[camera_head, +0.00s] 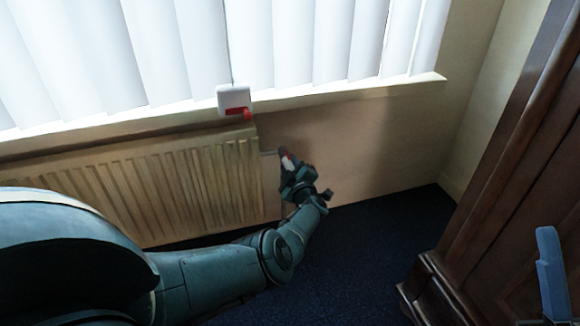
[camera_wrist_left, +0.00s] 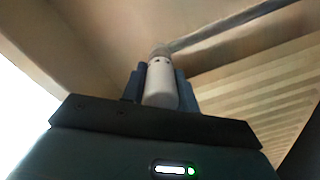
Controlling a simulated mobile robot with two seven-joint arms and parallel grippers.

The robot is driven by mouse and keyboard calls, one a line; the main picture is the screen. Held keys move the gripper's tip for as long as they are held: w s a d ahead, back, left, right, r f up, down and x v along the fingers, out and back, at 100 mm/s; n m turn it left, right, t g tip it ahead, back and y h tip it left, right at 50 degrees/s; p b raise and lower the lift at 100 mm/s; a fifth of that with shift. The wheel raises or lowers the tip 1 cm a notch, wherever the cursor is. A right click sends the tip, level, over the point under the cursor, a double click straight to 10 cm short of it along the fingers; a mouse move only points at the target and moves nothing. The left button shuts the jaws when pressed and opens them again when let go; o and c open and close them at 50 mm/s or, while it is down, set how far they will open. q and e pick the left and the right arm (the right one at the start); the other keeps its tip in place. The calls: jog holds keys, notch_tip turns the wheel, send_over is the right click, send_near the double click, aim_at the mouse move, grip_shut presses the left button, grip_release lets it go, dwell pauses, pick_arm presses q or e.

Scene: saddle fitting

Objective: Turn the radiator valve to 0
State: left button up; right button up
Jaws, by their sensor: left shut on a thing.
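The radiator valve is a white, rounded knob (camera_wrist_left: 161,86) in the left wrist view, on the end of a metal pipe. In the head view only a small white and red bit of it (camera_head: 287,159) shows, at the right end of the radiator; my gripper hides most of it. My left gripper (camera_head: 286,157) is shut on the knob, with one dark finger on each side in the left wrist view (camera_wrist_left: 160,88). I cannot read the number on the knob. A blue-grey part at the lower right edge looks like my right gripper (camera_head: 552,275); its jaws cannot be made out.
The ribbed radiator (camera_head: 190,180) hangs under the windowsill (camera_head: 340,97). A white box with a red part (camera_head: 233,99) is at the sill above it. A dark wooden cabinet (camera_head: 490,200) stands at the right. Blue carpet (camera_head: 370,250) is clear between.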

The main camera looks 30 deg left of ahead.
pick_arm(q)
jog(key=shift+a+m, duration=0.1)
jog(key=shift+m, duration=0.5)
jog(key=o, duration=1)
jog(key=shift+c, duration=0.2)
